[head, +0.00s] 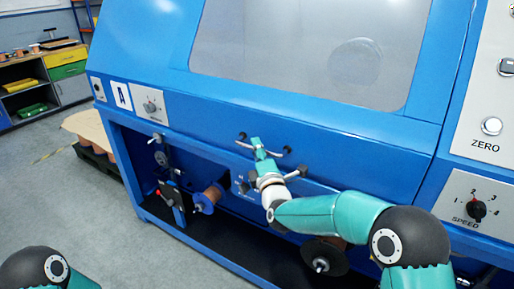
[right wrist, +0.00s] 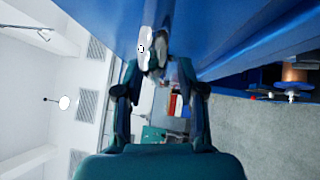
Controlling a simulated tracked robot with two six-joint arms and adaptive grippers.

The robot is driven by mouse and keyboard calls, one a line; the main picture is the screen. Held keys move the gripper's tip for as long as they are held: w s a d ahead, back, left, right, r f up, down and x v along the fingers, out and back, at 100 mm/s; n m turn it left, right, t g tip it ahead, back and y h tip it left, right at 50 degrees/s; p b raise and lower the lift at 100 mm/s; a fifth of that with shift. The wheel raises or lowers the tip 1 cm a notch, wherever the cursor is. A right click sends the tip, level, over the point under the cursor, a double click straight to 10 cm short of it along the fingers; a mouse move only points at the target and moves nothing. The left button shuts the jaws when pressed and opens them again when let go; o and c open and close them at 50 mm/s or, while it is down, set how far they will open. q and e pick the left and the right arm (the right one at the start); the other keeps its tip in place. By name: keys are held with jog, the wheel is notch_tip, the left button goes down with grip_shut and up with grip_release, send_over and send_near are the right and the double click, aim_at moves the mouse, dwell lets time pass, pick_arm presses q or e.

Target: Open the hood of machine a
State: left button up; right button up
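Machine a (head: 150,55) is the large blue cabinet bearing a label "A" (head: 121,96). Its hood has a large grey window (head: 300,50) and looks down. A silver bar handle with dark mounts, the hood handle (head: 279,153), sits on the blue front below the window. My right gripper (head: 258,144) is at this handle, its fingers reaching across the bar. In the right wrist view, the handle (right wrist: 147,45) shows nearly end-on at the fingertips (right wrist: 160,72); whether they press on it is unclear. My left gripper is out of the head view; only part of that arm shows at bottom left.
A control panel with a ZERO button (head: 492,126) and SPEED knob (head: 476,210) is at right. Spools, including a copper-coloured one (head: 207,199), sit in the open bay below. A pallet (head: 95,155) stands at left. Grey floor at left is mostly clear.

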jog(key=shift+w, duration=0.35)
grip_shut()
